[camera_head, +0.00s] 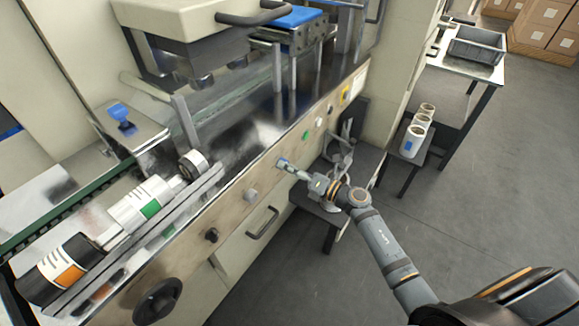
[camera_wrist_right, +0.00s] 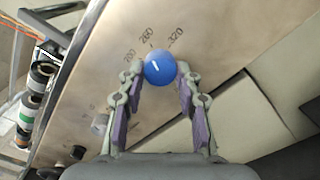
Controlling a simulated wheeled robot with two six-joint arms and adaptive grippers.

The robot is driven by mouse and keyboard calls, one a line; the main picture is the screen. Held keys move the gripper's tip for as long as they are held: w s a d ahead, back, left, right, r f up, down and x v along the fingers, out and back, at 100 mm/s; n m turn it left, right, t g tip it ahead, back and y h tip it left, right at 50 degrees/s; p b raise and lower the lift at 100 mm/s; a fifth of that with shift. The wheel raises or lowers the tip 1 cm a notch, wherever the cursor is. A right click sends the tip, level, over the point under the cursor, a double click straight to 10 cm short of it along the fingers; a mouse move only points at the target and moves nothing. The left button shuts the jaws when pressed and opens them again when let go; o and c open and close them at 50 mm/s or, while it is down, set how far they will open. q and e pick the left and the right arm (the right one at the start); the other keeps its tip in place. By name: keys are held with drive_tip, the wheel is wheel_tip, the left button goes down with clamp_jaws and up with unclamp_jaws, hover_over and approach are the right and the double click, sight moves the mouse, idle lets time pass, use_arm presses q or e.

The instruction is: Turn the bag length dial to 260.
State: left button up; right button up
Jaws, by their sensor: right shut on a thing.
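The bag length dial is a round blue knob (camera_wrist_right: 160,67) with a short white mark, set in the machine's beige front panel (camera_wrist_right: 95,85). Printed numbers 200, 260 and 320 curve around its upper side in the right wrist view. The white mark slants to the upper left, roughly between 200 and 260; its exact reading is hard to tell. My right gripper (camera_wrist_right: 161,75) is shut on the dial, one finger on each side. In the head view the dial (camera_head: 282,162) is partly hidden by my right gripper (camera_head: 288,167). My left gripper is not in view.
A grey knob (camera_head: 250,195), a black knob (camera_head: 211,236) and a large black handwheel (camera_head: 158,301) lie along the panel to the left. A drawer handle (camera_head: 263,222) sticks out below. A green button (camera_head: 305,136) is to the right. Open floor lies at the right.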

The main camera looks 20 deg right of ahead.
drive_tip(key=o, duration=1.2)
drive_tip(key=shift+c, duration=0.2)
drive_tip(key=v, duration=1.2)
